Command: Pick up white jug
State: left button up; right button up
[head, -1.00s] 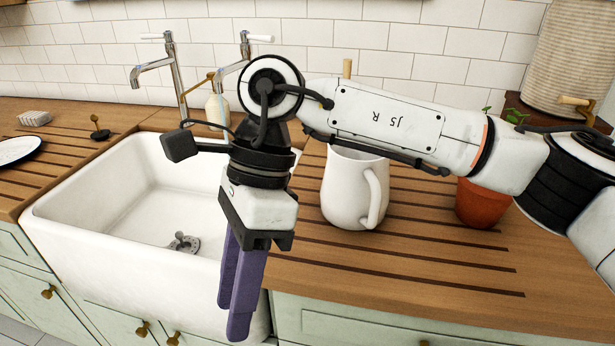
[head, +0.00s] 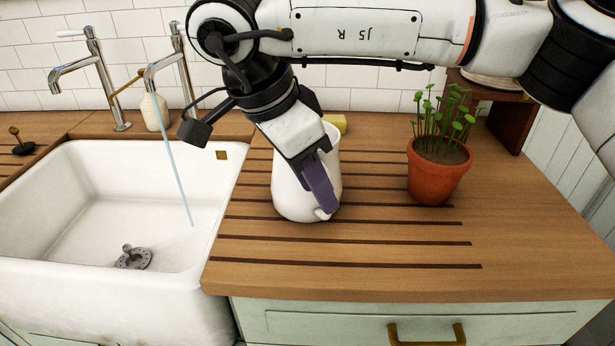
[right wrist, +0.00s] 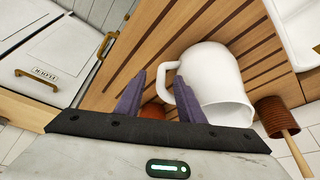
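The white jug (head: 287,195) stands upright on the slatted wooden counter, right of the sink. My right gripper (head: 325,196) points down at the jug's handle side and hides much of the handle and part of the body in the head view. In the right wrist view, the jug (right wrist: 217,78) is large, with its handle towards my gripper (right wrist: 160,80). The two purple fingers are apart, with part of the handle close to or between their tips. Contact cannot be told. My left gripper is not in view.
A terracotta pot with a green plant (head: 437,172) stands right of the jug. The white sink (head: 60,235) and its taps (head: 95,80) are to the left. A soap bottle (head: 155,112) stands behind the sink. The counter's front right (head: 520,245) is clear.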

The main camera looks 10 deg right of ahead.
jog(key=x, duration=0.3)
jog(key=shift+w+d+f, duration=0.15)
jog(key=shift+f, duration=0.05)
grip_shut()
jog(key=shift+w+r, duration=0.1)
dwell(1.2)
